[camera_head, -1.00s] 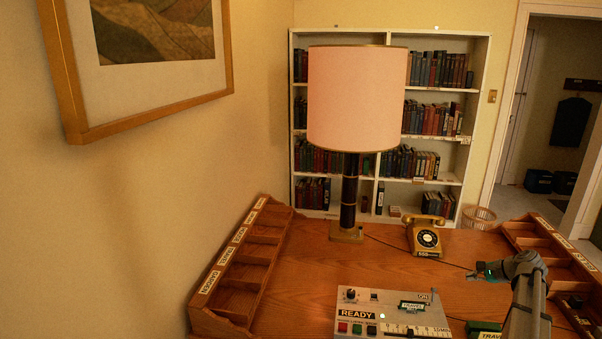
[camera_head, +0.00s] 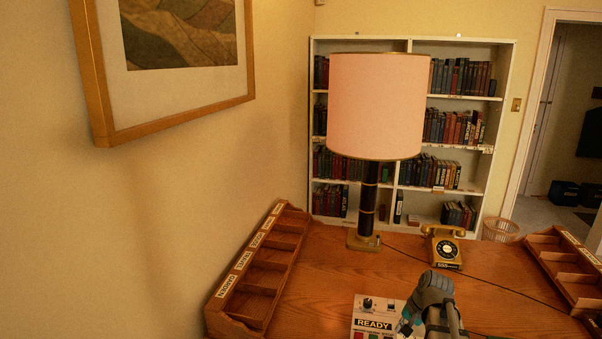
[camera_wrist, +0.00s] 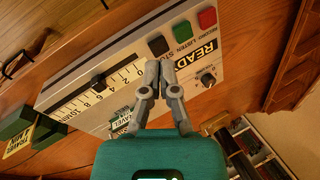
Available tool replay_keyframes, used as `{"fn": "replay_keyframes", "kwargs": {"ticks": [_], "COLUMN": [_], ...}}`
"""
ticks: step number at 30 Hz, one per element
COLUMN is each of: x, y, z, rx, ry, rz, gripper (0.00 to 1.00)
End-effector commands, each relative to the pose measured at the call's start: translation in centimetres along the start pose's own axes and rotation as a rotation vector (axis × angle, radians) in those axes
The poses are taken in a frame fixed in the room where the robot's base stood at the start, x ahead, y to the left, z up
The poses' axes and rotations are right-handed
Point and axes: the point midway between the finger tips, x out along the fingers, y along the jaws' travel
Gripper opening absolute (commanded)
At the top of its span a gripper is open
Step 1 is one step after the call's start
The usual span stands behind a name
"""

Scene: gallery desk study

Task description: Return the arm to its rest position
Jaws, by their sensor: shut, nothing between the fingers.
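My arm (camera_head: 436,300) rises at the bottom of the head view, in front of the white control box (camera_head: 364,303), and hides its right part. In the wrist view my gripper (camera_wrist: 160,67) is shut and empty, its grey fingertips together. Behind the fingers lies the same box (camera_wrist: 118,84), with a READY label, red, green and black buttons, a knob and a numbered slider. I cannot tell the exact gap between fingertips and box.
A lamp (camera_head: 376,105) and a gold telephone (camera_head: 445,248) stand at the back of the desk. Wooden sorting racks line the left (camera_head: 262,263) and right (camera_head: 565,265) sides. A green block labelled TRAVEL (camera_wrist: 18,122) lies beside the box. The desk's middle (camera_head: 335,265) is bare.

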Motion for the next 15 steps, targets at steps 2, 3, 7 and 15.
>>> {"fn": "replay_keyframes", "kwargs": {"ticks": [2, 3, 7, 15], "x": [0.6, 0.9, 1.6, 2.4], "y": [-0.8, -1.1, -2.0, -2.8], "z": [2.8, 3.9, 7.4, 13.4], "rx": [-0.081, -0.121, -0.249, -0.486], "ry": [-0.011, -0.017, -0.031, -0.059], "rz": [0.045, 0.067, 0.139, 0.273], "gripper": [0.0, 0.0, 0.0, 0.0]}}
